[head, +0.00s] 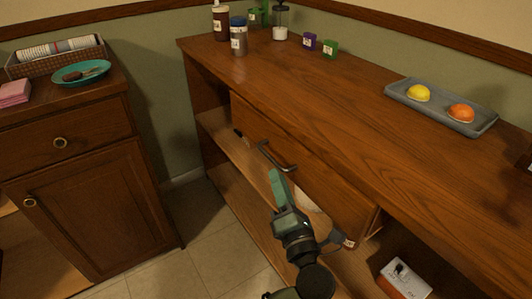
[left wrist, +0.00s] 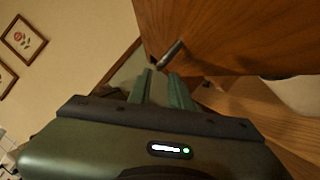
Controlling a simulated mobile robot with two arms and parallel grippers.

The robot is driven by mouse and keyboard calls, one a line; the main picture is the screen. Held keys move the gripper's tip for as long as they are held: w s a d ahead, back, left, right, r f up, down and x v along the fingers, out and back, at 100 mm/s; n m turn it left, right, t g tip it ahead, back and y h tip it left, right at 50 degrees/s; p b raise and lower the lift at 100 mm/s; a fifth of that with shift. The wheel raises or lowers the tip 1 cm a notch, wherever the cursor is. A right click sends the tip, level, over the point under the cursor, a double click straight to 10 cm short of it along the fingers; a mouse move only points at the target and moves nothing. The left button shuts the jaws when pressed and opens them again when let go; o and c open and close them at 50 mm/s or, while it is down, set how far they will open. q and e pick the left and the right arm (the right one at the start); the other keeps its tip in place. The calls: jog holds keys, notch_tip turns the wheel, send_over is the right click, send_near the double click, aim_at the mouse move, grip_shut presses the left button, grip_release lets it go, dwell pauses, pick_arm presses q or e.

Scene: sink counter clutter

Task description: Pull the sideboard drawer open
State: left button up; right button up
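The wooden sideboard (head: 300,85) stands at right, with a wide drawer (head: 325,185) under its top. The drawer front sits close under the countertop edge; I see no clear gap above it. A dark metal bar handle (head: 273,158) is on the drawer front and also shows in the left wrist view (left wrist: 171,54). My left gripper (head: 276,174) is just below and in front of the handle. In the left wrist view its two green fingers (left wrist: 161,78) are apart with nothing between them, and the handle lies just beyond the tips. My right gripper is out of view.
Bottles (head: 238,36), small cups (head: 330,49) and a grey tray (head: 440,106) with yellow and orange fruit stand on the sideboard top. Open shelves lie below the drawer, with a white-topped box (head: 404,282) at lower right. Another cabinet (head: 85,180) stands left; tiled floor (head: 205,235) between is clear.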

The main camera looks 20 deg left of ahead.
aim_at(272, 158)
pick_arm(q)
jog(key=x, duration=0.7)
jog(key=shift+w, duration=0.15)
grip_shut()
dwell(1.2)
